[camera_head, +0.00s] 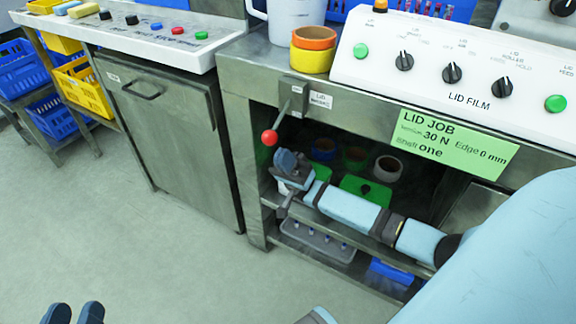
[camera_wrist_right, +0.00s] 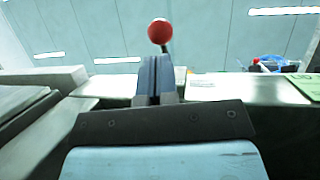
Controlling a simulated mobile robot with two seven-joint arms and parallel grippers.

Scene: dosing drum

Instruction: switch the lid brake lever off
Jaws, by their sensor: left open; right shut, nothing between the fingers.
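The lid brake lever is a metal rod with a red ball knob (camera_head: 269,137). It hangs down and out from a grey bracket (camera_head: 293,87) on the bench front, beside a small white label. My right gripper (camera_head: 284,156) is shut and empty, just below the knob. In the right wrist view the knob (camera_wrist_right: 160,31) shows just beyond the tips of the closed fingers (camera_wrist_right: 155,62). I cannot tell whether they touch. My left gripper (camera_head: 74,312) is open and empty at the bottom left, over the floor, far from the lever.
A white LID FILM panel (camera_head: 460,80) with dark knobs and green buttons stands on the bench above. A green LID JOB card (camera_head: 455,142) hangs on the front edge. My right forearm crosses the open shelf with tape rolls (camera_head: 388,168). A steel cabinet (camera_head: 175,150) stands left; the floor before it is clear.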

